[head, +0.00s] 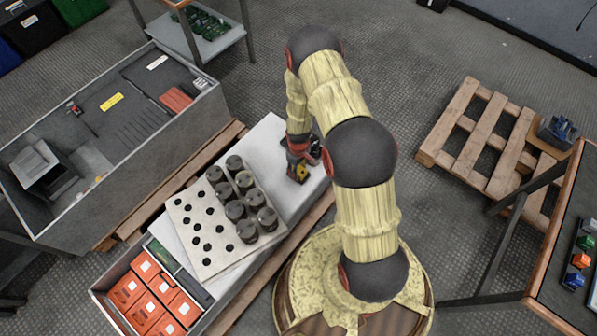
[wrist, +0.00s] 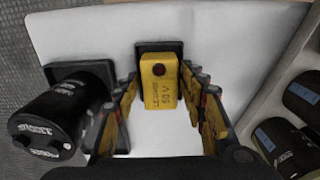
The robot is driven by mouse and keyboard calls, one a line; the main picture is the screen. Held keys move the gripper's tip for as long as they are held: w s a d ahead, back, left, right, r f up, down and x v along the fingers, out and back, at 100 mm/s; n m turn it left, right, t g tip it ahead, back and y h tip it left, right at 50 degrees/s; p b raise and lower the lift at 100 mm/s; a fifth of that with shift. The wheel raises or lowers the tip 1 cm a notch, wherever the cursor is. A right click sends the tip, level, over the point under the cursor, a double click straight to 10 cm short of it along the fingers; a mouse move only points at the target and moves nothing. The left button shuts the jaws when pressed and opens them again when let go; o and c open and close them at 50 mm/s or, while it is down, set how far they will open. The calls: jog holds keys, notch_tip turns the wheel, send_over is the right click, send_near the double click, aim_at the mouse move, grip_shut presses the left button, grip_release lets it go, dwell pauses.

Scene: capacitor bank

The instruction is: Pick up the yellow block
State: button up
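The yellow block (wrist: 160,88) has dark lettering reading "50 V" and a dark red round spot. It stands in front of a black square part (wrist: 158,46) on the white surface (wrist: 225,30). My gripper (wrist: 161,72) has its yellow fingers spread on either side of the block, with narrow gaps beside it. I see no clear grip on it. In the head view my gripper (head: 298,172) is low over the right end of the white bench (head: 272,135). Yellow shows there, but block and fingers cannot be told apart.
A black cylinder (wrist: 62,115) lies close left of my gripper in the wrist view. A holed plate (head: 195,225) with several dark cylinders (head: 235,210) is on the bench, and an orange-box bin (head: 150,295) is at its near end. A pallet (head: 485,140) lies right.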

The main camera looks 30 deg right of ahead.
jog(key=c, duration=1)
jog(key=shift+o, duration=0.2)
jog(key=shift+r+p, duration=0.55)
jog(key=shift+r, duration=0.3)
jog(key=s+a+r+p, duration=0.3)
jog(key=s+r+p, duration=0.3)
jog(key=s+r, duration=0.5)
jog(key=s, duration=0.2)
jog(key=shift+s+r, duration=0.15)
jog(key=shift+s, duration=0.15)
